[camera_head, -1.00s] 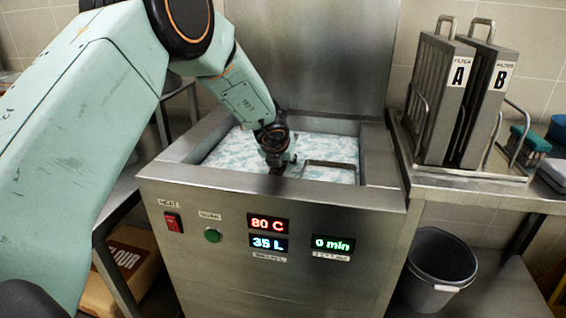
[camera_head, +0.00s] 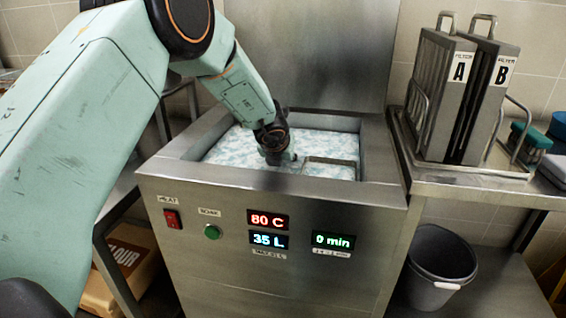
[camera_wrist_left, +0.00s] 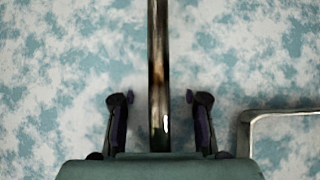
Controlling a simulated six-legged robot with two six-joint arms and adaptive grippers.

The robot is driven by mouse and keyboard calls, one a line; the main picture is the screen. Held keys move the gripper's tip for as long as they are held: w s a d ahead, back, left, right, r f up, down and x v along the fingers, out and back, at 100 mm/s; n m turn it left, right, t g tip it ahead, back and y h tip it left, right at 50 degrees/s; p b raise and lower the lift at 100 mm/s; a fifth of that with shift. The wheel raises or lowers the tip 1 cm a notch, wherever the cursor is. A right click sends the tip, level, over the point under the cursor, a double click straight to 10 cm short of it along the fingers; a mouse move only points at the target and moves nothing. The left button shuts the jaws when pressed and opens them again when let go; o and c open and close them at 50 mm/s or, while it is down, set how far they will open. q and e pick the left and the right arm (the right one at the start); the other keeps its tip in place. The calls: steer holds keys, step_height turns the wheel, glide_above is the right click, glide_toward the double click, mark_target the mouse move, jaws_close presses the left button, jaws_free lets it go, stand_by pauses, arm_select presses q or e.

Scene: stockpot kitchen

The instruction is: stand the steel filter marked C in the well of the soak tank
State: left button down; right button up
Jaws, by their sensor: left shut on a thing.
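The soak tank (camera_head: 270,205) stands open in the middle of the head view, with mottled white and pale-blue foam (camera_head: 225,152) hiding what lies below. My left gripper (camera_head: 276,160) is inside the tank opening, low over the foam. In the left wrist view it (camera_wrist_left: 160,125) is shut on a narrow steel bar (camera_wrist_left: 158,65) that runs between its fingers, probably the handle of the steel filter. No C mark shows, and the filter's body is hidden. A steel loop (camera_head: 330,160) stands out of the foam to the right of the gripper, apart from it. The well is hidden. My right gripper is not in view.
Filters A (camera_head: 447,100) and B (camera_head: 490,108) stand in a wire rack (camera_head: 470,172) on the right counter. A grey bucket (camera_head: 437,268) is below it. The tank's front has a red switch (camera_head: 172,219), a green button (camera_head: 211,232) and displays. Its raised steel rim surrounds the foam.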

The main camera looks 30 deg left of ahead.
arm_select(q)
steer(key=shift+w+f, duration=0.1)
steer(key=shift+f, duration=0.15)
stand_by(0.3)
steer(key=c, duration=0.9)
jaws_free()
steer(key=shift+o, duration=0.6)
steer(key=shift+s+f, duration=0.2)
steer(key=shift+f, duration=0.05)
steer(key=shift+s+d+r, duration=0.1)
steer(key=shift+s+r, duration=0.1)
steer(key=shift+r, duration=0.25)
steer(key=v, duration=1.1)
steer(key=shift+r, duration=0.1)
steer(key=shift+r, duration=0.1)
